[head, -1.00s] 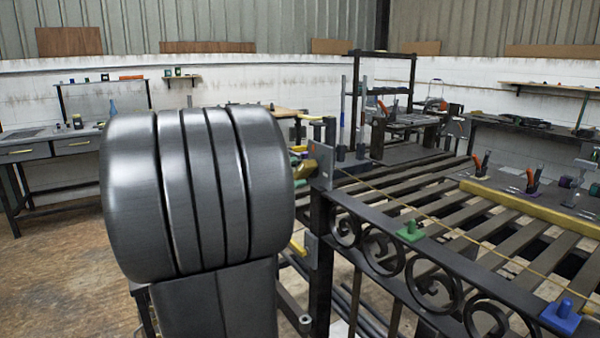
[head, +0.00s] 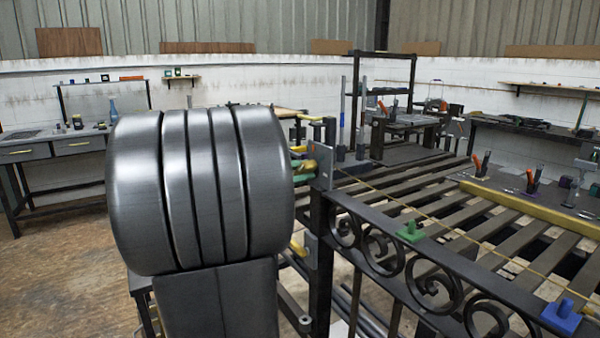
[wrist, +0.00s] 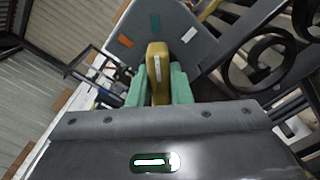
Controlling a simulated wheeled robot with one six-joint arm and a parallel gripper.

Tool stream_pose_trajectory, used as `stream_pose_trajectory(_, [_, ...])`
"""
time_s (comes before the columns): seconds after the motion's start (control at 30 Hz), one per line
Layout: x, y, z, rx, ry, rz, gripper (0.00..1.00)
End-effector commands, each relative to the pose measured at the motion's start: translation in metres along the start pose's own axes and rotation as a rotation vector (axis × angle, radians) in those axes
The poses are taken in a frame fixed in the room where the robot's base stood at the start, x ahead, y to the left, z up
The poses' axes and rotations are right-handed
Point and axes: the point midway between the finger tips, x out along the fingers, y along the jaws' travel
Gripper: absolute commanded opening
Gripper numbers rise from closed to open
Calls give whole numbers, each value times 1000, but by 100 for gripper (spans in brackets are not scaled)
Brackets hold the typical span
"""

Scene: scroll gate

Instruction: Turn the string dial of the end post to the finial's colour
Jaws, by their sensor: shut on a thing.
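In the wrist view my gripper (wrist: 159,84) has its green fingers closed on both sides of a brass dial knob (wrist: 157,58). The knob has a pale line along its top. It sits in front of a grey dial plate (wrist: 178,62) with an orange mark (wrist: 124,41), a teal mark (wrist: 155,22) and a white mark (wrist: 189,34). The knob's far end points roughly at the teal mark. In the head view the dial plate (head: 327,168) is on the end post (head: 320,240), and my arm hides most of the gripper. I cannot make out the finial's colour.
The gate's dark scrolls (head: 385,250) run right from the post. A slatted bench (head: 440,205) lies behind, crossed by a thin yellowish string. Open floor is at left.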

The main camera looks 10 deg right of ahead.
Motion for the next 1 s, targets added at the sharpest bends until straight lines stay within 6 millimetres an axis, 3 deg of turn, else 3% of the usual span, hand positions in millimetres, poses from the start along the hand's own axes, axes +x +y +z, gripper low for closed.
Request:
stream_pose_trajectory(0.37, [0,-4,-4,140,0,0,0])
stream_pose_trajectory(1.0, [0,-2,-3,646,0,0,0])
